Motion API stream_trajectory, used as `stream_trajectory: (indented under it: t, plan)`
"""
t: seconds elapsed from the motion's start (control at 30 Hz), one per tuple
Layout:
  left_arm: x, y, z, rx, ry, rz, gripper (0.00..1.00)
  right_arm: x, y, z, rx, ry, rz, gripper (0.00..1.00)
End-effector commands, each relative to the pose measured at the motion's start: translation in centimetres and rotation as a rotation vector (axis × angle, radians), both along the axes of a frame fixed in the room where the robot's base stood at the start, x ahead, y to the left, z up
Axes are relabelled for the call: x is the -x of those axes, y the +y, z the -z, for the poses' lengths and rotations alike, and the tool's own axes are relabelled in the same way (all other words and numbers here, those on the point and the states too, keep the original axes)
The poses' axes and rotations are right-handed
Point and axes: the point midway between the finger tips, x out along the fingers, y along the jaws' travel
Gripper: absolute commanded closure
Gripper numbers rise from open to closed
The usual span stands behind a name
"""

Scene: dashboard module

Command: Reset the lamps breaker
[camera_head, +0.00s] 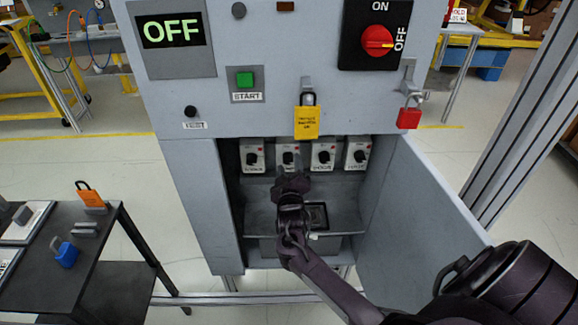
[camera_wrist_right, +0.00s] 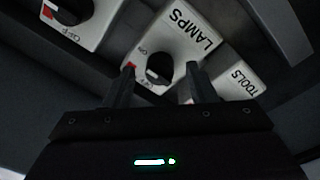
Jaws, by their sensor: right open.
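The LAMPS breaker (camera_wrist_right: 185,38) is a white block with a black rotary knob (camera_wrist_right: 160,68), marked ON and OFF beside a small red patch. In the wrist view the knob sits between the two fingertips of my right gripper (camera_wrist_right: 160,75), which is open and spread on both sides of it. I cannot tell whether the fingers touch the knob or which mark it points to. In the head view my right gripper (camera_head: 291,178) is at the open cabinet, in front of the breaker row and partly covering the second breaker from the left (camera_head: 288,154). My left gripper is out of view.
The TOOLS breaker (camera_wrist_right: 240,85) is close beside LAMPS. The grey cabinet (camera_head: 190,190) has its door (camera_head: 420,220) open at right. The display (camera_head: 172,30) reads OFF. A dark side table (camera_head: 95,240) stands left.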

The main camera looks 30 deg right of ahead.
Motion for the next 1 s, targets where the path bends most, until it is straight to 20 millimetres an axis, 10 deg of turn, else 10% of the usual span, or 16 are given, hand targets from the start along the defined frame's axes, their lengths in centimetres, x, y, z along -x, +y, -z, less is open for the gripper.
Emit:
stream_trajectory:
  t: [0.4, 1.0]
  plan:
    - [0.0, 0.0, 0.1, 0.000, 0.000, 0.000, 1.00, 5.4, 3.4, 0.5, -0.001, 0.002, -0.001, 0.49]
    - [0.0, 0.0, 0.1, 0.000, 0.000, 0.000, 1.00, 5.9, 3.7, 0.5, -0.001, 0.002, -0.001, 0.49]
